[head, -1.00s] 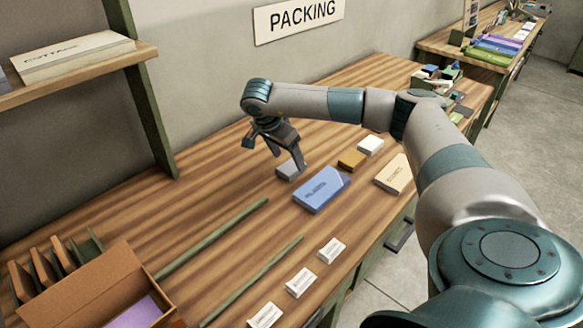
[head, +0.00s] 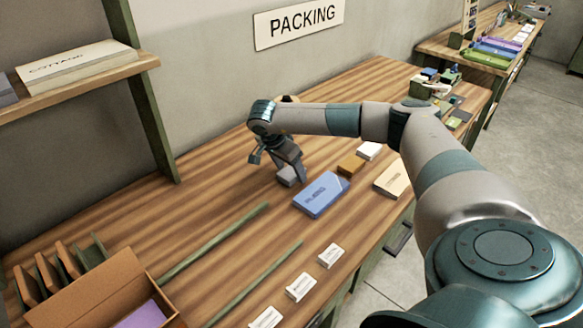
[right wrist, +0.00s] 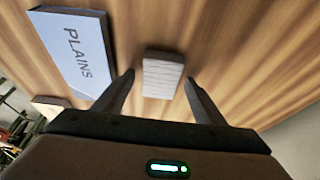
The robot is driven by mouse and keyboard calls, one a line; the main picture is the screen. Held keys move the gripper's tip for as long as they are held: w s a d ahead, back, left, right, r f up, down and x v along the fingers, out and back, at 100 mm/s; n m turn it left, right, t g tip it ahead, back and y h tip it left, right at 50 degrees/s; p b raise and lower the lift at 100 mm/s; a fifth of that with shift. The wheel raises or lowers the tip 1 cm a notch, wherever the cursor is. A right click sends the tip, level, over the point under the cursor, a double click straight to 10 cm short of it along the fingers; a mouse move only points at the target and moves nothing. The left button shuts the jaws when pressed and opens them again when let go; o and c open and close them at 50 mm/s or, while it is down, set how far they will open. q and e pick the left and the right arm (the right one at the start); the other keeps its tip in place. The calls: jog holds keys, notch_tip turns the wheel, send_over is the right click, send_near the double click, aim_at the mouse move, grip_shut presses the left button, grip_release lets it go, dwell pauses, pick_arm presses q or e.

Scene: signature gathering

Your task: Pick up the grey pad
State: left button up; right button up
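The grey pad (head: 286,178) lies on the wooden table, left of the blue PLAINS box (head: 320,194), partly hidden by my right gripper in the head view. In the right wrist view the pad (right wrist: 162,75) shows its pale, lined top face. My right gripper (right wrist: 158,77) points down over it. Its fingers are open, one on each side of the pad with a gap to each. How far the fingertips are above the table is hard to tell. My left gripper is not in view.
Beyond the blue box lie an orange-brown box (head: 350,164), a white box (head: 370,150) and a cream box (head: 390,180). Green strips (head: 225,238) and small white cards (head: 300,287) lie nearer. An open brown carton (head: 100,285) stands at lower left. Table left of the pad is clear.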

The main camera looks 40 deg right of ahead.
aim_at(291, 172)
jog(key=c, duration=0.9)
jog(key=shift+r, duration=0.1)
jog(key=shift+r+p, duration=0.4)
jog(key=shift+r, duration=0.15)
notch_tip(291, 172, up, 4)
jog(key=shift+s+d+f+p, duration=0.15)
jog(key=shift+f+p, duration=0.05)
jog(key=shift+p, duration=0.9)
jog(key=s+d+r+p, duration=0.3)
jog(key=s+d+r, duration=0.3)
jog(key=s, duration=0.3)
jog(key=shift+s+d+p, duration=0.15)
jog(key=shift+p, duration=0.15)
